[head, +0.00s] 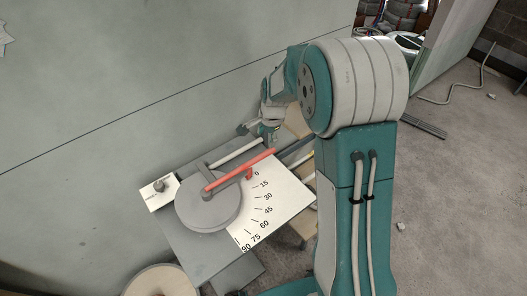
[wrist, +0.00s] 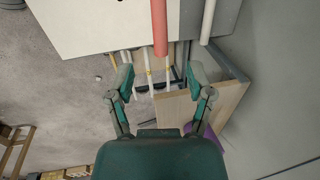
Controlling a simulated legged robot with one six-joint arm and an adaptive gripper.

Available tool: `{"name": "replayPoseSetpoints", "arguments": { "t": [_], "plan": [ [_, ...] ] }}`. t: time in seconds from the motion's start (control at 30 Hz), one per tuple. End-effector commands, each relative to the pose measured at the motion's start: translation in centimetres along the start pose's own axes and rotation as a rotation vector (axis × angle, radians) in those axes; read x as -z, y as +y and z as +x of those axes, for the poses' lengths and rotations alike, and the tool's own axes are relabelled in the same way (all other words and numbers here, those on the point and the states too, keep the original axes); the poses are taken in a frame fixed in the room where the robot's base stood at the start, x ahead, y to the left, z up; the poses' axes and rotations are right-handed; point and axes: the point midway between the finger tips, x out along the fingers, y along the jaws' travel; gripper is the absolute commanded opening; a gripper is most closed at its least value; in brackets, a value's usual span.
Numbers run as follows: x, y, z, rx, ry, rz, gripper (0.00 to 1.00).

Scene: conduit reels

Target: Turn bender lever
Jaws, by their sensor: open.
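The bender has a grey disc (head: 207,205) on a grey bench. Its red lever (head: 240,170) reaches up and right from the disc's hub, near the 0 mark of the white angle scale (head: 275,200). In the wrist view, the red lever (wrist: 159,25) comes down from the top edge, and its end shows just beyond the gap between my fingers. My gripper (wrist: 161,78) is open and empty. In the head view, my gripper (head: 257,129) is small, near the wall beyond the lever, partly hidden by my arm. A white conduit (head: 236,153) lies beside the lever.
A grey wall (head: 120,80) stands close behind the bench. A small white block with a knob (head: 159,188) sits at the bench's left. A pale reel (head: 160,281) is at lower left. Below my gripper are several rods (wrist: 126,70) and a wooden panel (wrist: 225,103). Floor at right is mostly clear.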

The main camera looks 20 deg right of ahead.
Motion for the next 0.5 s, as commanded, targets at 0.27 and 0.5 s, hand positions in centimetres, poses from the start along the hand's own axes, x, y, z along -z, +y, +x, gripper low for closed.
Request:
{"name": "replayPoseSetpoints", "arguments": {
  "t": [0.27, 0.5],
  "plan": [
    [-0.1, 0.1, 4.0, -0.005, -0.002, -0.003, 0.68],
    [-0.1, 0.0, 8.3, -0.002, -0.001, -0.003, 0.68]
  ]
}}
